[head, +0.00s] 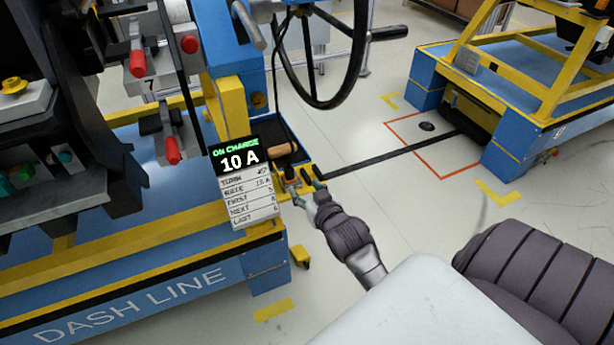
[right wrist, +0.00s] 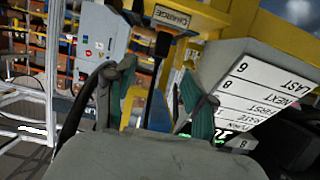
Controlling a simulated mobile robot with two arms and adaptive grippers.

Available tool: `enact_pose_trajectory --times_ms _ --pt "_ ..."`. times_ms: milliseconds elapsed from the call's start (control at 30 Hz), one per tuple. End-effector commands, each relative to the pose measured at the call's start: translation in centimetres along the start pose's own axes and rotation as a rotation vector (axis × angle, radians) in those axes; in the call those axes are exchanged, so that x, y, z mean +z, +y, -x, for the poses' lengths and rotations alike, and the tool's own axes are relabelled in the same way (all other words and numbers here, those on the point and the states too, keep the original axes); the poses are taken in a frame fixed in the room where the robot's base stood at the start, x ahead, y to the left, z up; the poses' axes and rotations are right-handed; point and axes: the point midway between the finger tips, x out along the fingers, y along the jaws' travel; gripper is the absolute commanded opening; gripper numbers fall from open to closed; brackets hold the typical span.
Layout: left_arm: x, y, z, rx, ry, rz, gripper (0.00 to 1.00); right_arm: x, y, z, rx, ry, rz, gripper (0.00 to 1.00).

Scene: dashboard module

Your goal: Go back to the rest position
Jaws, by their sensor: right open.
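My right gripper (head: 304,184) is at the front right corner of the blue and yellow dash line stand (head: 150,285), beside a small yellow bracket. In the right wrist view its two green-padded fingers (right wrist: 157,78) are spread apart. A black connector with a cable (right wrist: 160,85) shows in the gap between them, below a CHARGE label (right wrist: 172,17). I cannot tell whether the fingers touch it. A display reading ON CHARGE 10 A (head: 238,157) is just left of the gripper. My left gripper is out of view.
A white card (head: 250,198) hangs under the display. A black steering wheel (head: 322,50) and red-handled clamps (head: 172,150) are on the stand. Another blue and yellow stand (head: 535,90) is at the right. Grey floor (head: 400,215) lies between, with an orange marked square (head: 432,143).

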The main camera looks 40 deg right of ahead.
Motion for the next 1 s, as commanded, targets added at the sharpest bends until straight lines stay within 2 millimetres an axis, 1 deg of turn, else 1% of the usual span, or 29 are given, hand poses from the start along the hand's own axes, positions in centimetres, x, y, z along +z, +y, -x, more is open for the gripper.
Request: enact_pose_trajectory --times_ms 533,567,633,667,767,800,867,900,1000 --pt "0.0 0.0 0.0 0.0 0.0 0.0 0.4 0.0 0.1 0.1 0.001 0.0 0.0 0.55" --pt "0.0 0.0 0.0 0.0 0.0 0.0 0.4 0.1 0.0 0.1 0.001 -0.003 0.001 0.55" --pt "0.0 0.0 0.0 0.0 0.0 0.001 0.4 0.9 -0.2 0.2 -0.004 -0.029 0.007 0.55" --pt "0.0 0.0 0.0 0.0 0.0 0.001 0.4 1.7 -0.5 0.3 -0.008 -0.051 0.012 0.55" --pt "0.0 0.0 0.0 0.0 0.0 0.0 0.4 5.8 -2.0 1.2 -0.035 -0.178 0.045 0.55" --pt "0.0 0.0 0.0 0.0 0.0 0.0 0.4 8.0 -2.8 1.9 -0.051 -0.249 0.064 0.55" --pt "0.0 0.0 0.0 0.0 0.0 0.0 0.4 11.8 -4.1 3.4 -0.08 -0.369 0.1 0.55" --pt "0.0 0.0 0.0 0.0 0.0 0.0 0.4 14.2 -4.9 4.6 -0.1 -0.447 0.125 0.55" --pt "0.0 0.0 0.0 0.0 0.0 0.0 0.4 19.0 -6.5 7.5 -0.145 -0.61 0.181 0.55"
